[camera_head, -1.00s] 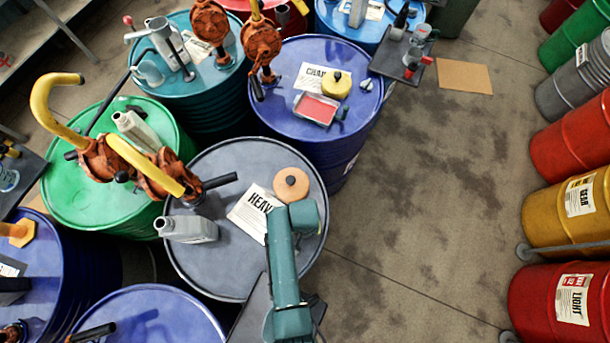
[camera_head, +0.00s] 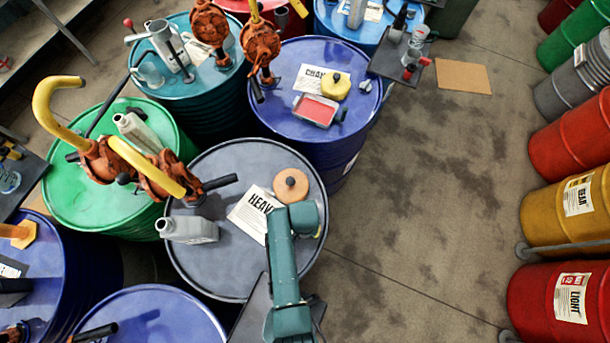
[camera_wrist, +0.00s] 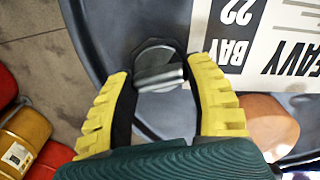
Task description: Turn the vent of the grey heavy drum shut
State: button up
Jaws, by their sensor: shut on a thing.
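The grey heavy drum (camera_head: 225,262) stands in the lower middle of the head view, with a white HEAVY label (camera_head: 252,216) on its lid. Its vent, a small metal fitting with a flat grip bar (camera_wrist: 160,76), shows in the wrist view near the lid's rim. My gripper (camera_wrist: 158,88) has its yellow-padded fingers either side of the vent and is shut on it. The bar lies roughly crosswise between the fingers. In the head view my arm hides both the vent and the fingertips.
An orange round cap (camera_head: 291,184) lies close beside my gripper on the lid. A grey jug (camera_head: 188,229) and a rust-coloured pump (camera_head: 160,180) with a yellow handle stand at the lid's left. Blue (camera_head: 318,150) and green (camera_head: 85,215) drums crowd near.

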jog(key=o, duration=1.2)
notch_tip(320, 180, up, 12)
